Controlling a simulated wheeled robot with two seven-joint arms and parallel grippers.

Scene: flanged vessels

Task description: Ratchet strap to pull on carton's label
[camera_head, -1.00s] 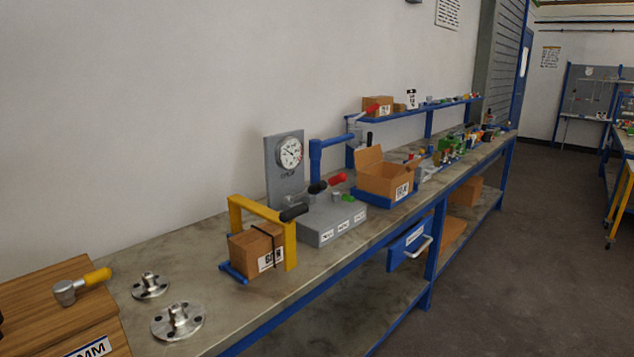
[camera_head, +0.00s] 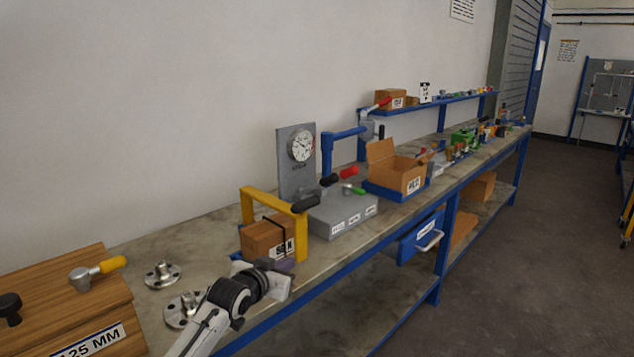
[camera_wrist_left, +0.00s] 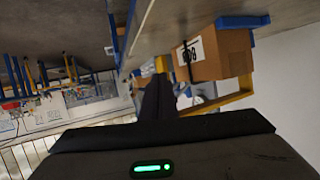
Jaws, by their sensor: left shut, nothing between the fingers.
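A brown carton (camera_head: 257,240) sits in a yellow frame (camera_head: 247,206) on the workbench, with a dark strap around it. Its white label (camera_head: 286,248) faces the bench front; the lettering is only partly readable. A black-gripped lever (camera_head: 305,205) sticks out from the frame top. My left gripper (camera_head: 283,266) is shut and empty, low in front of the carton near the bench's front edge, covering part of its lower front. In the left wrist view the carton (camera_wrist_left: 228,52) and label (camera_wrist_left: 188,62) appear turned, beyond the dark shut fingers (camera_wrist_left: 157,100). My right gripper is not in view.
A grey box (camera_head: 342,214) with a gauge panel (camera_head: 297,155) stands right of the frame. An open carton (camera_head: 396,175) lies beyond.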

